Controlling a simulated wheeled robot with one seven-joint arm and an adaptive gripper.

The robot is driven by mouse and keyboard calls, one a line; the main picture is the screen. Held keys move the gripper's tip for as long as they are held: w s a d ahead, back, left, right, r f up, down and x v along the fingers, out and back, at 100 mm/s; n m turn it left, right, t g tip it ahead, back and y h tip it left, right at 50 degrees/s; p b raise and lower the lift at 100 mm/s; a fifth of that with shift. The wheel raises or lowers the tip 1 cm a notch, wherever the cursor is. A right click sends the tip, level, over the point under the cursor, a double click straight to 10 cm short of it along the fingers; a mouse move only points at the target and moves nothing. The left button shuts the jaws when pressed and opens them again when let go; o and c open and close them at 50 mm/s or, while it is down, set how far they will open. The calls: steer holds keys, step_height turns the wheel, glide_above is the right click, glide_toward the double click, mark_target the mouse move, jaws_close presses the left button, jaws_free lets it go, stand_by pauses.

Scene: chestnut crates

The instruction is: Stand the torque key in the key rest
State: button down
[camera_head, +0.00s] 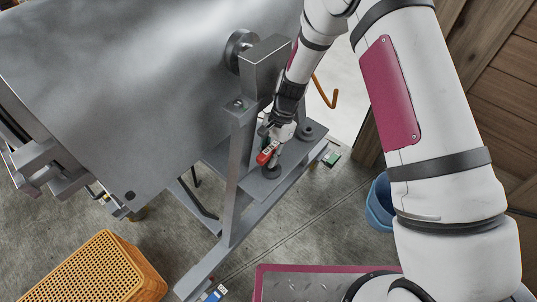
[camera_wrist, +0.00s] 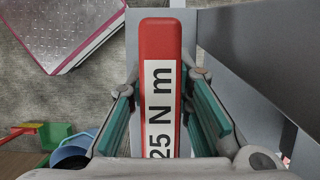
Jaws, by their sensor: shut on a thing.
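The torque key (camera_wrist: 162,45) has a red handle with a white label reading "25 N m". In the wrist view it lies between the teal pads of my gripper (camera_wrist: 163,112), which is shut on it. In the head view the red end of the key (camera_head: 265,156) sticks out from my gripper (camera_head: 276,138), over the grey metal stand. The key's far end is hidden.
A grey upright post (camera_head: 240,150) stands close left of my gripper, beside a large grey panel (camera_head: 130,80). An orange crate (camera_head: 100,268), a blue bucket (camera_head: 379,205) and a pink-edged plate (camera_head: 262,268) are on or near the floor. A small green object (camera_head: 332,158) lies right of the stand.

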steer(key=shift+f+b, duration=0.3)
steer(key=shift+f, duration=0.45)
steer(key=c, duration=1.4)
jaws_free()
steer(key=shift+o, duration=0.2)
steer(key=v, duration=1.1)
steer(key=shift+w, duration=0.1)
steer(key=shift+v, duration=0.85)
steer(key=s+d+r+n+t, duration=0.1)
steer(key=s+d+r, duration=0.2)
steer(key=r, duration=0.4)
steer(key=s+d+r+n+t, duration=0.1)
steer(key=s+d+r+t, duration=0.15)
steer(key=r, duration=0.45)
steer(key=s+d+r+n, duration=0.2)
steer(key=d+r, duration=0.2)
steer(key=r, duration=0.3)
steer(key=s+d+r+n+t+h, duration=0.1)
steer(key=s+d+r+t, duration=0.1)
steer(key=s, duration=0.7)
steer(key=s+d+r+n+t+h, duration=0.1)
steer(key=s+d+r+n+t, duration=0.1)
steer(key=s+d+r, duration=0.3)
steer(key=s+d+t, duration=0.1)
steer(key=s, duration=0.3)
steer(key=shift+d+n+h, duration=0.3)
steer(key=shift+d+h, duration=0.1)
